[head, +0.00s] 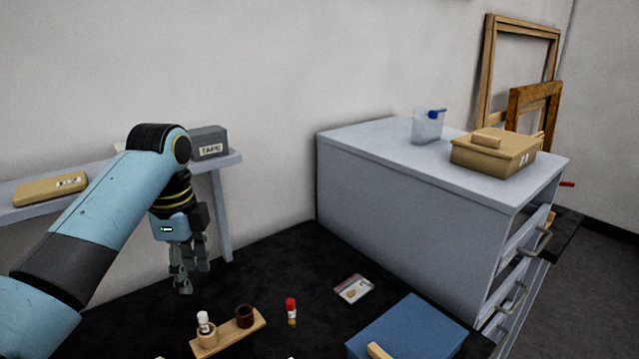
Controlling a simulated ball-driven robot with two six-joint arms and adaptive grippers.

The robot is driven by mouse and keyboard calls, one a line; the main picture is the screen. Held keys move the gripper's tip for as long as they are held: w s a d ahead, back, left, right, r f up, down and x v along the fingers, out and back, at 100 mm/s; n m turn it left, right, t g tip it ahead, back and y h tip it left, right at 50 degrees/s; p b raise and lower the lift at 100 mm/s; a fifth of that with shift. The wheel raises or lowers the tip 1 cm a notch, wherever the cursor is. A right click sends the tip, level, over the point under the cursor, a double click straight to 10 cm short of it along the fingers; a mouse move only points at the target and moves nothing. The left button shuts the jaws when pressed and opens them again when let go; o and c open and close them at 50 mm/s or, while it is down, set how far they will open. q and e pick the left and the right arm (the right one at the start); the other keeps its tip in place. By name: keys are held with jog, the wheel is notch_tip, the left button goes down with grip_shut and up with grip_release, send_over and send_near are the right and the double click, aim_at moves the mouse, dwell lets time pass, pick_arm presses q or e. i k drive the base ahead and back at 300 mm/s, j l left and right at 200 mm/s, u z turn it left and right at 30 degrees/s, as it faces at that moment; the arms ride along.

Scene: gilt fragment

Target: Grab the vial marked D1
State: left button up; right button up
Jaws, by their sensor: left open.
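A small vial with a red cap and an amber lower part (291,311) stands upright on the dark tabletop. A white-capped vial (204,322) stands in a round wooden cup on a small wooden rack (228,337). A dark brown round piece (245,316) sits at the rack's other end. I cannot read a D1 mark on either vial. My left gripper (190,280) points down, open and empty, behind the rack and apart from both vials. My right gripper is not in view.
A flat card or packet (354,289) and a blue box (408,330) lie to the right on the dark tabletop (270,270). A grey drawer cabinet (410,210) stands behind them. A shelf (120,188) with a TAPE box (209,142) is at back left.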

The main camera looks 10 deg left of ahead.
aim_at(290, 302)
jog(key=k+l, duration=1.2)
jog(key=k, duration=0.05)
